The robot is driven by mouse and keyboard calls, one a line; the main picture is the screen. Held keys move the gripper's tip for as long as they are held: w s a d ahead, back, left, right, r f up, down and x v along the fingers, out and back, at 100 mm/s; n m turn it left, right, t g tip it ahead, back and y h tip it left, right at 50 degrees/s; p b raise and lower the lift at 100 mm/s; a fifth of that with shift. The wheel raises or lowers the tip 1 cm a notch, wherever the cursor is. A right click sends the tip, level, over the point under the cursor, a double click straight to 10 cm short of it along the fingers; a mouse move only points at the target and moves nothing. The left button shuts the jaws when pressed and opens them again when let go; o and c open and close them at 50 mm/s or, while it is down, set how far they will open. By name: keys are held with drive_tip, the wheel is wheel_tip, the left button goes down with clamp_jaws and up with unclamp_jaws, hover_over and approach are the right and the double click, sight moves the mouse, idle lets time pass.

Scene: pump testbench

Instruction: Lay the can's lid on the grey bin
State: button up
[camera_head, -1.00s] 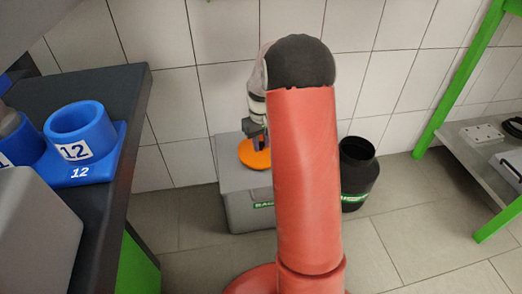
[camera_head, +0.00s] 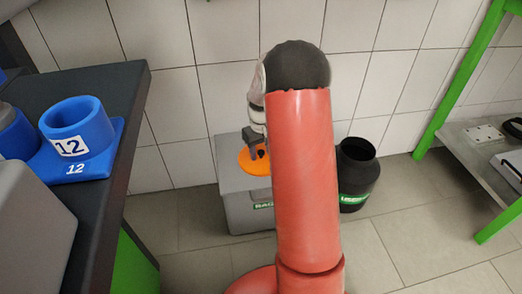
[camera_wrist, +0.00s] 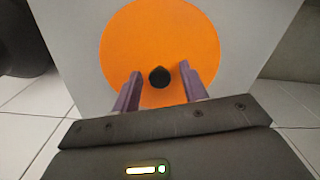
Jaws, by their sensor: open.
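The can's lid is an orange disc with a small black knob in its middle. It lies on the top of the grey bin (camera_head: 230,180) in the head view, where my arm hides part of both. In the wrist view the lid (camera_wrist: 160,35) lies flat on the bin's pale top (camera_wrist: 260,30). My gripper (camera_wrist: 157,80) is open, its two purple fingers on either side of the knob and apart from it. In the head view my gripper (camera_head: 258,150) is over the lid (camera_head: 250,160). The black can (camera_head: 357,165) stands open on the floor right of the bin.
A dark bench (camera_head: 110,85) with a blue holder marked 12 (camera_head: 75,130) is at the left. A green-framed shelf (camera_head: 465,140) stands at the right. Tiled wall is close behind the bin. Floor in front of the can is clear.

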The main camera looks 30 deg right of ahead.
sight(261, 151)
wheel_tip(261, 151, up, 12)
drive_tip(key=p, duration=0.2)
drive_tip(key=s+a+r+t, duration=0.2)
drive_tip(key=s+a+r, duration=0.7)
drive_tip(key=s+r, duration=0.15)
drive_tip(key=s+a+r+t, duration=0.1)
drive_tip(key=s+a, duration=0.2)
drive_tip(key=s, duration=0.5)
drive_tip(key=s+a+t, duration=0.2)
drive_tip(key=s+a, duration=0.1)
drive_tip(key=s, duration=0.5)
drive_tip(key=shift+a+r+t, duration=0.3)
drive_tip(key=shift+r, duration=0.1)
drive_tip(key=shift+s, duration=0.1)
